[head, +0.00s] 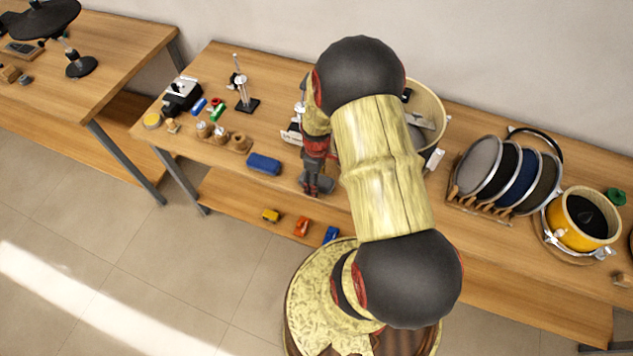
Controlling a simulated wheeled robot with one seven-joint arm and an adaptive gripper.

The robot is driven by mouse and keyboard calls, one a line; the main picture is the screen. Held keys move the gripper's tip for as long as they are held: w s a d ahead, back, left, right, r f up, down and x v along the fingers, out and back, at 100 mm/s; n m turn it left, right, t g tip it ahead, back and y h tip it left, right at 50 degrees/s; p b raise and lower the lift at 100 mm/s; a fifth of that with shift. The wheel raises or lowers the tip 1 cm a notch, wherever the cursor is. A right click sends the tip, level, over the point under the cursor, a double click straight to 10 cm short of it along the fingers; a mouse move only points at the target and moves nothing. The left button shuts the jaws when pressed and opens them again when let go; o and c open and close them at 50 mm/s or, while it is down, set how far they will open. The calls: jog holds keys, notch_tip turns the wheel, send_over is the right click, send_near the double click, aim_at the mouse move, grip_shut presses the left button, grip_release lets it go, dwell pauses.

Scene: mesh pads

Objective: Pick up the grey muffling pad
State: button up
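A small dark grey pad (325,184) lies near the front edge of the middle table. It looks like the grey muffling pad, and my gripper partly hides it. My gripper (312,190) points down right at the pad, with its dark fingers in front of or around it. I cannot tell whether the fingers touch the pad or how far apart they are. A similar blue pad (263,163) lies on the table to the left.
A rack (480,211) of round mesh discs and a yellow drum (575,237) stand to the right. A pale drum (432,102) is behind my arm. Wooden cups (222,135) and a small stand (246,104) are to the left. Toy-like coloured blocks (301,226) lie on the lower shelf.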

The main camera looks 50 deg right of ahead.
jog(key=shift+c, duration=1.1)
jog(key=c, duration=1)
